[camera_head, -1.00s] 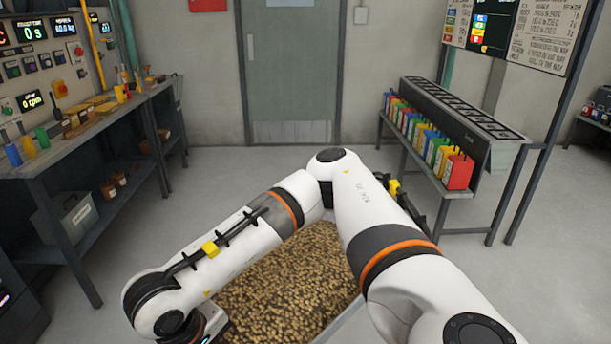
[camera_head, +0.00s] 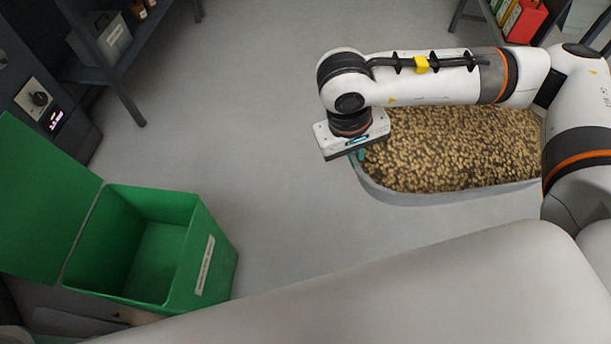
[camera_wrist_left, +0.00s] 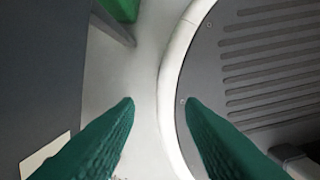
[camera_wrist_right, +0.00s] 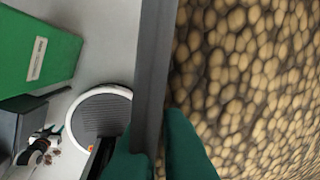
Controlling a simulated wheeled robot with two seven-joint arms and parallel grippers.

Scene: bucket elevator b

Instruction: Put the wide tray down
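The wide tray (camera_head: 400,197) is a grey, long tray filled with small tan pellets. It is at the upper right of the head view, under my right arm. My right gripper (camera_head: 356,158) is at its left end. In the right wrist view the fingers (camera_wrist_right: 160,140) lie on both sides of the tray's dark rim (camera_wrist_right: 153,70), closed on it. The head view does not show clearly whether the tray's bottom touches the floor. My left gripper (camera_wrist_left: 159,101) shows only in its own wrist view, with its green fingers apart and nothing between them.
An open green bin (camera_head: 210,260) with its lid folded back stands at the lower left, apart from the tray. A dark shelf (camera_head: 120,80) with a grey box is at the upper left. Grey floor lies clear between bin and tray.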

